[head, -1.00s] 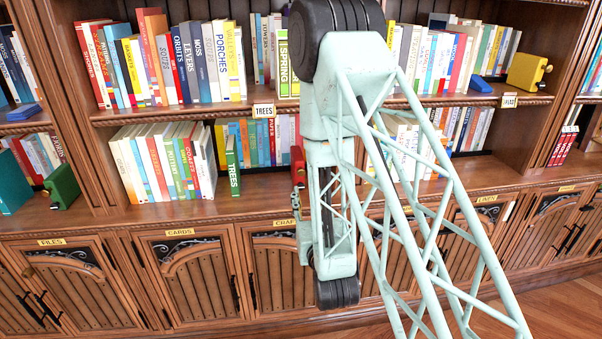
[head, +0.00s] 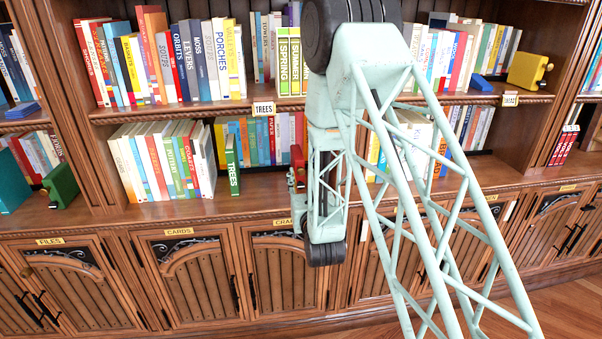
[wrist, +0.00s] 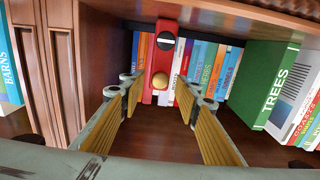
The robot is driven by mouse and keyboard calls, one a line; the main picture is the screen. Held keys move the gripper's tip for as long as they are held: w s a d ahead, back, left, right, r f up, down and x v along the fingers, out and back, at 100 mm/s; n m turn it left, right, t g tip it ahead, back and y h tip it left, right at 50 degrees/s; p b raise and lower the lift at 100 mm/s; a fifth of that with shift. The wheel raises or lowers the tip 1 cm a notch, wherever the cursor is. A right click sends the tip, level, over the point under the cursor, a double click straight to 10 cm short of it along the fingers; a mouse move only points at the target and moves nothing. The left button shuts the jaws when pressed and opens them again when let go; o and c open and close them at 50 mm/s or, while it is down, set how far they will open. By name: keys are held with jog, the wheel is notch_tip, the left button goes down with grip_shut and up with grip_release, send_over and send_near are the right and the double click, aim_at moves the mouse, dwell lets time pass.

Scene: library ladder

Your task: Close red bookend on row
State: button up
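The red bookend (wrist: 165,62) stands upright in the wrist view, with a round brass knob on its front, before a row of books at the back of the shelf. In the head view the red bookend (head: 298,160) shows only in part, beside my arm. My gripper (wrist: 160,92) is open and empty, its two yellow-padded fingers apart on either side of the bookend's line. The fingers look short of the bookend, with no contact visible. In the head view the gripper is mostly hidden behind my arm.
The green TREES book (wrist: 275,85) stands forward on the right, beside more books. A wooden upright (wrist: 65,70) is close on the left. The shelf board overhead (wrist: 255,15) limits height. Bare shelf (wrist: 160,135) lies between the fingers.

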jog(key=shift+x, duration=1.4)
jog(key=shift+c, duration=0.9)
jog(key=c, duration=0.8)
